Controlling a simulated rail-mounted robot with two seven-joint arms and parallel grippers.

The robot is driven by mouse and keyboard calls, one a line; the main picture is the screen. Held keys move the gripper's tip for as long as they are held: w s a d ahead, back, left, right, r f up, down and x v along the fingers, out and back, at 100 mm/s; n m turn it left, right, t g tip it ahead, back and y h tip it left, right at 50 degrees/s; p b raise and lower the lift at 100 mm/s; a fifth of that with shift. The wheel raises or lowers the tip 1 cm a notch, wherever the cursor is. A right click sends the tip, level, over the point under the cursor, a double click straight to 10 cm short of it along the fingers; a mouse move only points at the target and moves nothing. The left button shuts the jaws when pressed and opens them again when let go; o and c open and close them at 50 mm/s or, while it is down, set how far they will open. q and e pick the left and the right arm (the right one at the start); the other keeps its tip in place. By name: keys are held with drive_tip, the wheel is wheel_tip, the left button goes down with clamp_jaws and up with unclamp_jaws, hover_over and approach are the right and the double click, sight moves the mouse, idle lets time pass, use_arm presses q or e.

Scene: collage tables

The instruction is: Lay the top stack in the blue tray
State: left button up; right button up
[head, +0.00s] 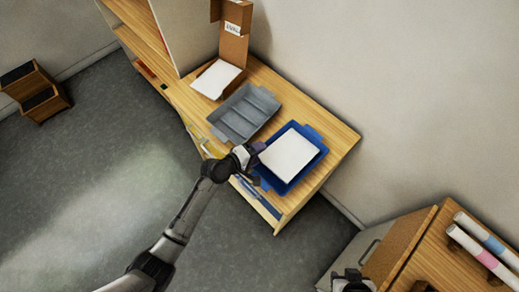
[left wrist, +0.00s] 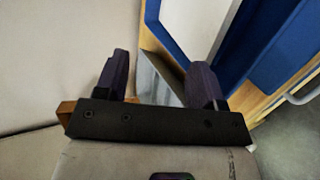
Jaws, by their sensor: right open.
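A white paper stack (head: 288,157) lies in the blue tray (head: 268,178) on the wooden table, slightly skewed to it. Another white stack (head: 217,79) lies in the open cardboard box (head: 232,47) at the back. My left gripper (head: 257,155) is by the left edge of the blue tray. In the left wrist view its two fingers (left wrist: 158,80) are apart with nothing between them; the white stack (left wrist: 196,22) and blue tray (left wrist: 285,42) show beyond, at upper right. My right gripper (head: 352,282) is at the bottom edge, open and partly cut off.
An empty grey tray (head: 238,115) with compartments stands between the box and the blue tray. A wooden shelf unit (head: 140,38) is at the upper left. Rolled tubes (head: 480,250) lie on a wooden cabinet at the lower right. The table's right end is bare.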

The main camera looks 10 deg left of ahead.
use_arm(q)
drive_tip(key=p+v, duration=0.4)
drive_tip(key=v, duration=0.3)
drive_tip(key=shift+s+d, duration=0.2)
drive_tip(key=shift+s, duration=0.25)
drive_tip(key=shift+r, duration=0.1)
wheel_tip(320, 180, up, 6)
drive_tip(key=s+a+p, duration=0.1)
drive_tip(key=s+p, duration=0.1)
drive_tip(key=p, duration=0.4)
drive_tip(key=shift+a+p, duration=0.2)
drive_tip(key=shift+p, duration=0.15)
drive_tip(key=shift+s+r, duration=0.1)
drive_tip(key=shift+s, duration=0.05)
